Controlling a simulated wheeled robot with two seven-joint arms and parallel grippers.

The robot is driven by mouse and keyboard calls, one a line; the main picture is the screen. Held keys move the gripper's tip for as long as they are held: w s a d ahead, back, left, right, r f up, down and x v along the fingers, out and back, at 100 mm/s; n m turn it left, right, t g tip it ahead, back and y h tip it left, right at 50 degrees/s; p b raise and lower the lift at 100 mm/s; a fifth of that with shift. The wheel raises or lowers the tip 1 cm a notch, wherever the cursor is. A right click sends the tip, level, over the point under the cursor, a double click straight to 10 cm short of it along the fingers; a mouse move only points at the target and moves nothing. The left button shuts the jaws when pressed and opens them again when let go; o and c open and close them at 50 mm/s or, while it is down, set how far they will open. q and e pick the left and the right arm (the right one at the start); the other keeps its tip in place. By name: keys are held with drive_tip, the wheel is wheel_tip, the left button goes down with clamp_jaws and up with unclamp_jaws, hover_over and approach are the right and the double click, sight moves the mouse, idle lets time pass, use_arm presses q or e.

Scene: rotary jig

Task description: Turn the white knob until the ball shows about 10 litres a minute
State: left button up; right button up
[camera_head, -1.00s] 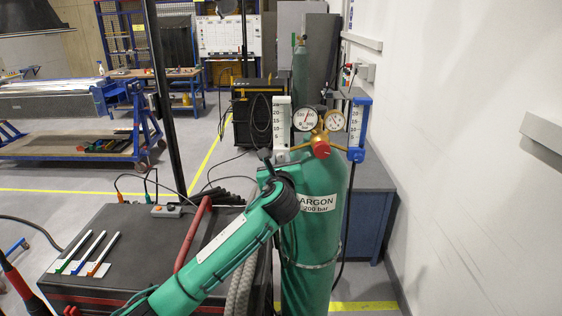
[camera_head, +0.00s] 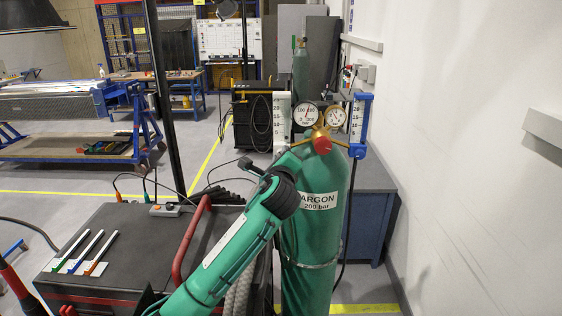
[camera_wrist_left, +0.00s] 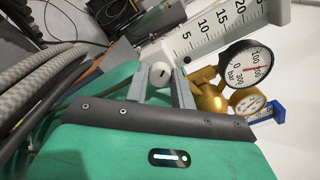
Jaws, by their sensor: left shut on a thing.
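The white knob (camera_wrist_left: 160,75) shows in the left wrist view between the two grey fingers of my left gripper (camera_wrist_left: 158,82), which is shut on it. The knob has a dark mark on its face. In the head view the flowmeter (camera_head: 281,112) stands upright left of the gauges. My left arm reaches up to its lower end, and the wrist hides the fingers and knob there. My right gripper is not in view.
A round pressure gauge (camera_head: 306,115) and brass regulator sit on the green argon cylinder (camera_head: 318,235). A second flowmeter with a blue frame (camera_head: 362,125) is to the right. A dark cart top (camera_head: 130,235) with a red handle is left of my arm.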

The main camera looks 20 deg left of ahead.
use_arm(q)
drive_tip(key=shift+n+b, duration=3.4)
drive_tip(key=shift+n, duration=4.9)
drive_tip(key=o, duration=0.9)
drive_tip(key=shift+o, duration=0.5)
drive_tip(key=shift+w+f, duration=0.1)
